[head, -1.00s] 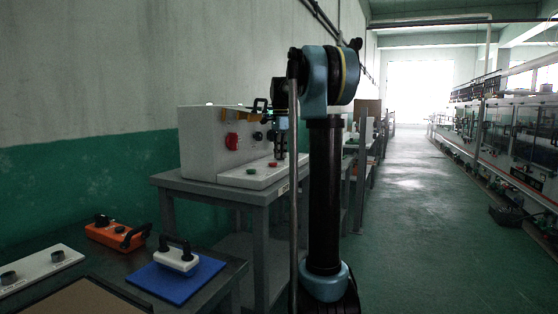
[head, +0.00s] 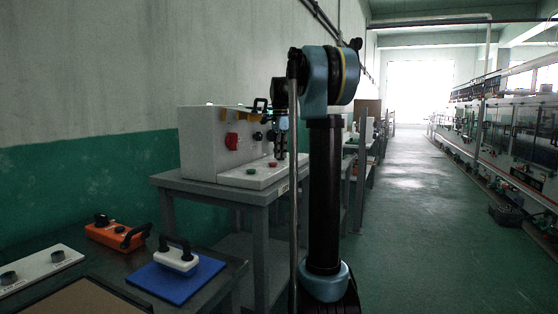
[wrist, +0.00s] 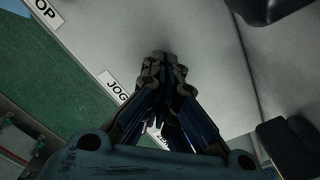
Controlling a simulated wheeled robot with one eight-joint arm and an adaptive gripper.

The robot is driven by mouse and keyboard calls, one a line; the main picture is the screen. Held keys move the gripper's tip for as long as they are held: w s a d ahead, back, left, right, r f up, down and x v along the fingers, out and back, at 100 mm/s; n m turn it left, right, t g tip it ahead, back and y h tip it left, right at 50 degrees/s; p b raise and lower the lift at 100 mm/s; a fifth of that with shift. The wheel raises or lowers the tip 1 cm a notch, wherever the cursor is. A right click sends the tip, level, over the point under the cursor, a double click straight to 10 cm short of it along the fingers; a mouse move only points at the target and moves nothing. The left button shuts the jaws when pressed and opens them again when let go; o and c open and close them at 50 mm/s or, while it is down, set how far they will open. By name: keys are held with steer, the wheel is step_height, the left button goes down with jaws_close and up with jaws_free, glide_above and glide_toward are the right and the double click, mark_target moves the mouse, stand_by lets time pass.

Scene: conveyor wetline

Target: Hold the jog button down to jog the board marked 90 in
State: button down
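The machine's white button panel (head: 235,180) stands on a grey bench, with a green button (head: 250,171) and a red button (head: 273,164) on it. In the wrist view a JOG label (wrist: 116,87) and part of another label ending in OP (wrist: 47,13) show on the panel's edge. My gripper (wrist: 165,65) has its fingertips together over the panel, past the JOG label; it also shows at the panel's right end in the head view (head: 281,154). No jog button shows beside the fingers, and I cannot tell whether they touch one. I cannot make out a board marked 90.
The machine's white housing (head: 205,140), with a red knob (head: 231,141), rises behind the panel. On the near table lie an orange handled box (head: 113,236), a white handled block (head: 177,259) on a blue mat (head: 192,281), and a white two-knob panel (head: 40,268).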

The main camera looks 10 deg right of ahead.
stand_by(0.3)
steer(key=shift+r, duration=3.5)
steer(key=s+d+f+n, duration=0.1)
steer(key=s+f, duration=0.1)
steer(key=s, duration=0.1)
steer(key=s+d+f+n, duration=0.2)
steer(key=s, duration=0.2)
steer(key=s+d+f+n+t, duration=0.1)
steer(key=s+f, duration=0.2)
steer(key=s, duration=0.1)
steer(key=shift+d+n, duration=0.2)
steer(key=shift+n, duration=0.2)
steer(key=s+a+f+n, duration=0.1)
steer(key=s+f+n, duration=0.2)
steer(key=s+f, duration=0.7)
steer(key=s+a+f+n, duration=0.2)
steer(key=s+f+n, duration=0.2)
steer(key=s+f, duration=0.6)
steer(key=s+a+f+n+t, duration=0.1)
steer(key=s+f+n, duration=0.3)
steer(key=s+f, duration=0.6)
steer(key=shift+a+f, duration=0.3)
